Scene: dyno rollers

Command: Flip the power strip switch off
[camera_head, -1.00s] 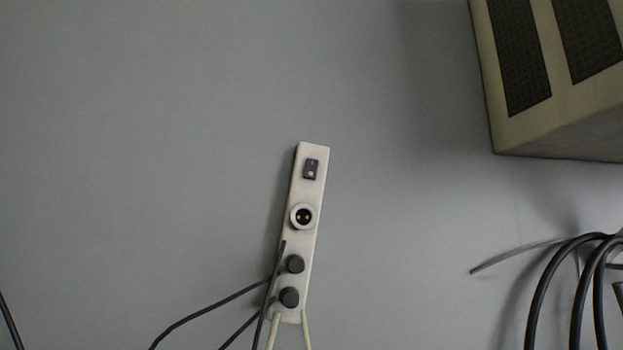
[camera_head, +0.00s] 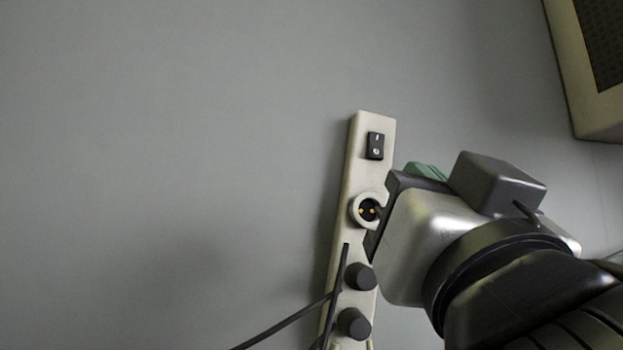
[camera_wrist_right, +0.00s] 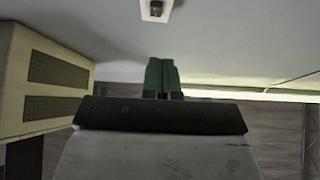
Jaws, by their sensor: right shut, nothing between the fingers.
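The beige power strip (camera_head: 358,185) is on the grey surface in the middle of the head view. Its black rocker switch (camera_head: 375,146) is near the top end and is unobstructed. My right gripper (camera_head: 427,171) comes in from the right, beside the strip and to the right of the switch; its body hides part of the strip's right edge. In the right wrist view, its green fingers (camera_wrist_right: 162,76) are together and empty. The end of the strip with the switch (camera_wrist_right: 156,9) shows at the top edge there, apart from the fingers. My left gripper is not in view.
Below the switch are an empty round socket (camera_head: 368,210) and two black plugs (camera_head: 359,277) with dark cables (camera_head: 283,327). A beige box with dark grilles (camera_head: 584,100) is at the upper right. The surface left of the strip is clear.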

